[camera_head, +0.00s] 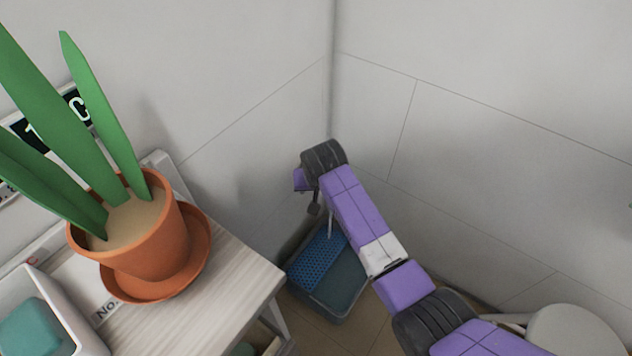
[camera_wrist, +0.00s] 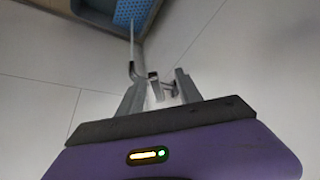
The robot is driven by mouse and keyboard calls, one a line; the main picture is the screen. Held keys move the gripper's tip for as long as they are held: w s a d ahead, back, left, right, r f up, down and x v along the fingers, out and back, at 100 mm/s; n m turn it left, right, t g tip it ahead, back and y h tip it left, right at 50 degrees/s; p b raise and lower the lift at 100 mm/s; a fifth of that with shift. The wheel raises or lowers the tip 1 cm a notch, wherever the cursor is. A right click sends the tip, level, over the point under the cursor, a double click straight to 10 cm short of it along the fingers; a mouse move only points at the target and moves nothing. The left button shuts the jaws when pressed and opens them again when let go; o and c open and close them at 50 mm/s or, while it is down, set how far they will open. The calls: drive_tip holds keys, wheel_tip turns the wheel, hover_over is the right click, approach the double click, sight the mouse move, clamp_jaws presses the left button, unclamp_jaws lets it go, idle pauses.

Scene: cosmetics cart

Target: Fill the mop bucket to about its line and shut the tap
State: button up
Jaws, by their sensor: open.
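The mop bucket (camera_head: 346,282) stands on the floor in the corner, with a blue perforated wringer (camera_head: 318,262) over its left part. Part of it shows at the top of the wrist view (camera_wrist: 98,14). A thin pale stream (camera_wrist: 131,38) runs between the tap's spout (camera_wrist: 133,70) and the bucket; it also shows in the head view (camera_head: 331,226). My gripper (camera_wrist: 158,78) is open at the tap, its fingers either side of a small metal part (camera_wrist: 154,88), perhaps the handle. I cannot tell whether they touch it. The water level and fill line cannot be made out.
A pale wooden cart top (camera_head: 225,290) at left holds a potted plant (camera_head: 150,245) on a saucer and a white tray (camera_head: 75,325) with a teal item. Walls close in behind the bucket. A white round object (camera_head: 570,332) stands at lower right.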

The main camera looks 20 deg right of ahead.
wheel_tip(320, 180, up, 3)
drive_tip(key=w+d+g, duration=0.1)
drive_tip(key=w+d, duration=0.1)
drive_tip(key=w, duration=0.1)
drive_tip(key=shift+m+h, duration=0.3)
drive_tip(key=shift+b+x, duration=1.7)
drive_tip(key=shift+x, duration=2)
drive_tip(key=shift+c, duration=0.2)
clamp_jaws()
